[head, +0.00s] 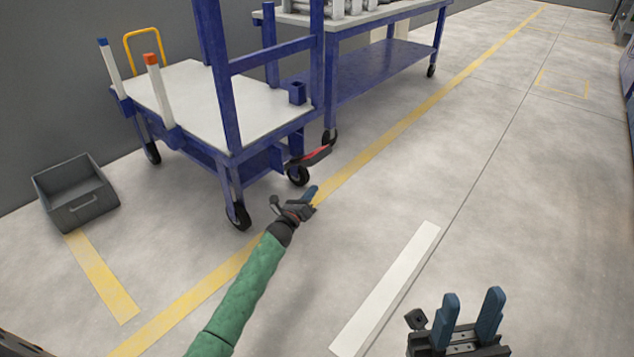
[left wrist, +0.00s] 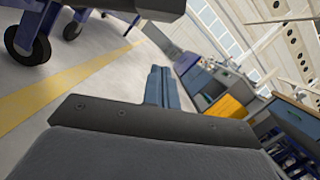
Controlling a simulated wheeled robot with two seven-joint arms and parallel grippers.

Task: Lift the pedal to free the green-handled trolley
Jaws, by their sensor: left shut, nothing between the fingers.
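The blue-framed trolley (head: 190,90) with a pale top stands at the upper left in the head view. No green handle shows on it; a yellow hoop handle (head: 143,40) shows at its far end. A red pedal (head: 320,154) sticks out low at its right corner, above a black caster. I cannot tell if the pedal is up or down. My left gripper (head: 311,193) is shut and empty, in front of and below the pedal in the picture, apart from it. Its closed fingers show in the left wrist view (left wrist: 162,87). My right gripper (head: 470,315) is open and empty, bottom right.
A blue table (head: 360,75) on wheels, with grey pipes on top, stands just behind the trolley. A grey bin (head: 75,192) lies on the floor at left. Yellow floor lines and a white strip (head: 388,290) mark the floor. The floor to the right is clear.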

